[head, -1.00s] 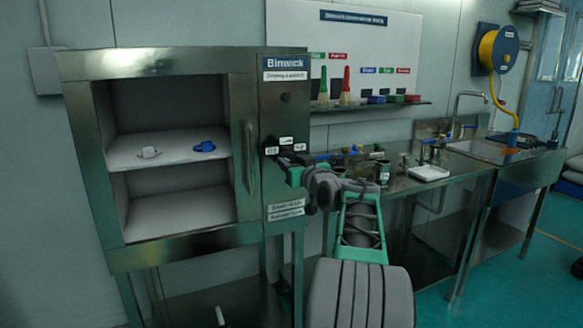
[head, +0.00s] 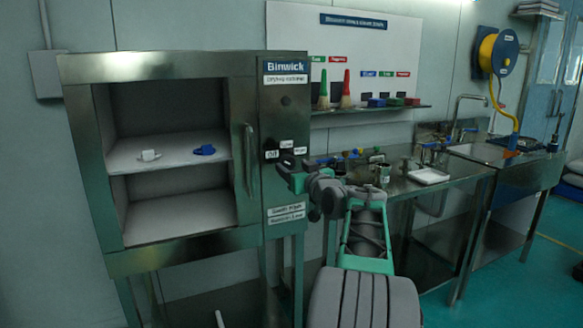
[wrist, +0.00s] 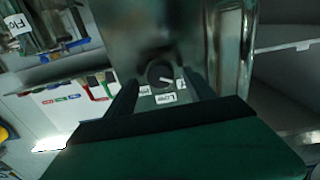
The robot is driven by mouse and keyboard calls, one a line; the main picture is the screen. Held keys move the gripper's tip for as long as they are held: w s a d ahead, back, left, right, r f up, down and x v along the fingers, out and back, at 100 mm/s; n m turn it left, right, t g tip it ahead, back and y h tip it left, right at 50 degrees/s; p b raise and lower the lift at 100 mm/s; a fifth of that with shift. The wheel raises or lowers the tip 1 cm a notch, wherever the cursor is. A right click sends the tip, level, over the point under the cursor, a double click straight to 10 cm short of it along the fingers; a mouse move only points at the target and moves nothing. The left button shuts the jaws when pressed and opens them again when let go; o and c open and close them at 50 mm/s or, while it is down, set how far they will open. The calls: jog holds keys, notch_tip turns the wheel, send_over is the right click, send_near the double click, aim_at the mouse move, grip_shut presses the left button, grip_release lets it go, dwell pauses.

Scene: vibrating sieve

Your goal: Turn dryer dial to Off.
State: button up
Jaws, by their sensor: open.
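The dryer (head: 175,258) is a metal cabinet at left, its control panel on the right side. The dark round dial (wrist: 160,73) is in the wrist view, between my fingers; its pale mark points down-right, toward the right-hand label (wrist: 182,84), which is too small to read there. The Low label (wrist: 166,98) is below the dial. In the head view the Off label (head: 271,154) is left of the dial. My gripper (wrist: 161,84) is open, a finger on either side of the dial; contact cannot be told. In the head view my gripper (head: 284,168) partly hides the dial.
The dryer's vertical handle (head: 250,160) stands just left of the panel. Inside, a white item (head: 149,155) and a blue item (head: 204,150) sit on the upper shelf. To the right is a steel bench with a sink (head: 475,150) and a white tray (head: 429,176).

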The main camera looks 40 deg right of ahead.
jog(key=v, duration=0.6)
jog(key=shift+r, duration=0.1)
jog(key=w+a+f+n+g+y+p, duration=0.1)
jog(key=w+a+g+y+p, duration=0.15)
jog(key=a, duration=0.45)
jog(key=w+a+g+y+p, duration=0.1)
jog(key=a+p, duration=0.3)
jog(key=a, duration=0.3)
jog(key=s+a+f+n+g+y+p, duration=0.1)
jog(key=s+a+f+g+p, duration=0.15)
jog(key=a, duration=0.45)
jog(key=s+a+f+g+p, duration=0.1)
jog(key=a+p, duration=0.3)
jog(key=a, duration=0.3)
jog(key=s+a+f+g+p, duration=0.2)
jog(key=s+a, duration=0.4)
jog(key=s, duration=0.3)
jog(key=s+a+f+n+g+p, duration=0.1)
jog(key=s+a+f+g+p, duration=0.2)
jog(key=s, duration=0.7)
jog(key=a+g+p, duration=0.1)
jog(key=a+g, duration=0.1)
jog(key=a, duration=0.1)
jog(key=shift+p, duration=0.3)
